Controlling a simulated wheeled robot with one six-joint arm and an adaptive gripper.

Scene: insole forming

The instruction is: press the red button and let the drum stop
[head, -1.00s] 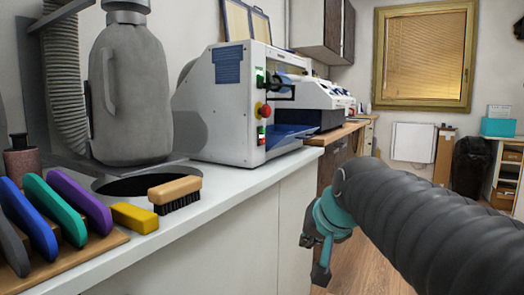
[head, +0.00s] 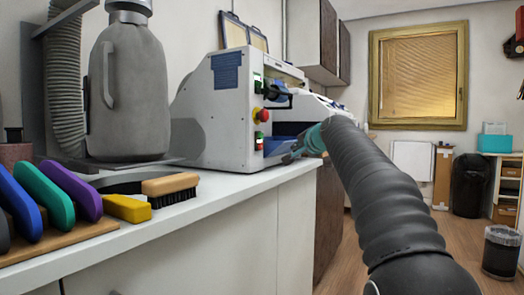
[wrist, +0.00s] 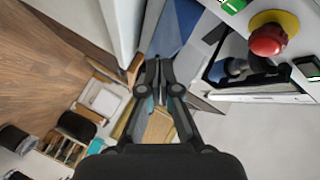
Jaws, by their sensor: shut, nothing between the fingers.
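The red button (head: 261,115) is a round red knob on a yellow collar, on the front side of the white machine (head: 228,120). In the wrist view the red button (wrist: 268,40) is at upper right, clear of my fingers. My gripper (head: 296,154) is just right of the machine's front, lower than the button and apart from it. In the wrist view the fingers of my gripper (wrist: 158,68) are together with nothing between them. I cannot make out the drum or whether it turns.
The white counter (head: 215,200) carries brushes, a yellow block (head: 127,208) and a grey canister (head: 130,90). Other small switches sit above and below the red button. A black lever or handle (head: 277,96) juts out beside it. Open floor lies to the right.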

